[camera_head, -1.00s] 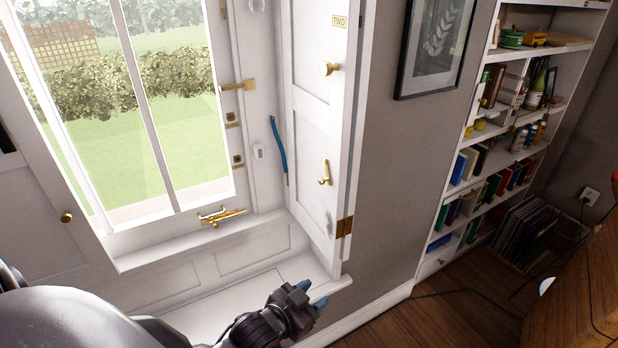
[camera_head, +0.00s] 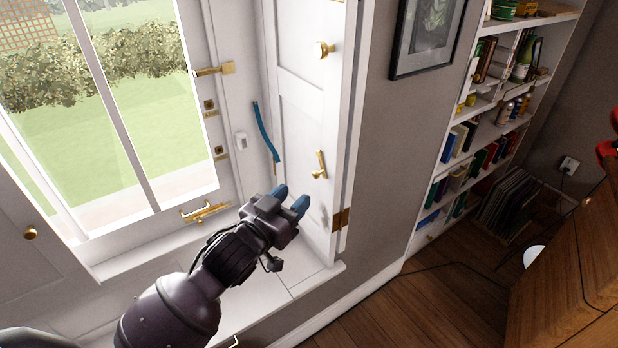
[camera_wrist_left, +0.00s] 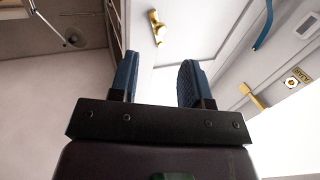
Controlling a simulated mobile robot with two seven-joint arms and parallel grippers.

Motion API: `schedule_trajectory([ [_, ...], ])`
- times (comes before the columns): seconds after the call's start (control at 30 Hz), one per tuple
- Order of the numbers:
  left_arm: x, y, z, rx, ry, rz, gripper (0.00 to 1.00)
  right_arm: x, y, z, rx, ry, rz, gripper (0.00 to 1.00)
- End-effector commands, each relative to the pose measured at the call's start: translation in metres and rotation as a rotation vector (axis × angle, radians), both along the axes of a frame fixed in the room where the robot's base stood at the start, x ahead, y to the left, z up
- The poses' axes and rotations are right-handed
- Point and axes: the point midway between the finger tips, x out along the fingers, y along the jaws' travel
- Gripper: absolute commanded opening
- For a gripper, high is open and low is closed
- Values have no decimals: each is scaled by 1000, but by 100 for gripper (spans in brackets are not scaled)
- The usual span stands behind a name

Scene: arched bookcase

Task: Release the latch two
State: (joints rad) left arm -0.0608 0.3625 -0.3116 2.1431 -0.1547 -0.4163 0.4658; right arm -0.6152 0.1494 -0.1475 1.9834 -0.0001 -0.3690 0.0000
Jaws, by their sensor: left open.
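A white shutter panel (camera_head: 310,115) stands folded out at the right of the window. On it is a small brass latch (camera_head: 320,165) with a turn handle. In the left wrist view the latch (camera_wrist_left: 157,27) shows ahead, beyond and between my fingers. A round brass knob (camera_head: 324,49) sits higher on the panel. My left gripper (camera_head: 291,198) is open and empty, below and slightly left of the latch, apart from it. Its two blue fingers (camera_wrist_left: 158,70) are spread in the left wrist view. My right gripper is not in view.
A blue curved bar (camera_head: 265,132) hangs in the recess left of the panel. The window has a brass bolt (camera_head: 228,69) and a brass catch (camera_head: 205,211) on its frame. A brass hinge (camera_head: 341,218) is on the panel's right edge. A bookcase (camera_head: 480,130) stands right.

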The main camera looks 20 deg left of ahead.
Motion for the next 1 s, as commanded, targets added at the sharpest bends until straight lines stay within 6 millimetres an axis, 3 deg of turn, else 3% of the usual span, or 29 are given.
schedule_trajectory([
  [0.2, 37, -10, 0, 0, 0, -1, 43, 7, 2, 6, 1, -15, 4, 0],
  [0.43, 63, -18, 0, 0, 1, -1, 43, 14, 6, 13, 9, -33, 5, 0],
  [0.87, 71, -20, -1, 0, 1, 0, 43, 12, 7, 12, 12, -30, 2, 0],
  [1.0, 71, -20, -1, 0, 1, 0, 25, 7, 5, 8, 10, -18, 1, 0],
])
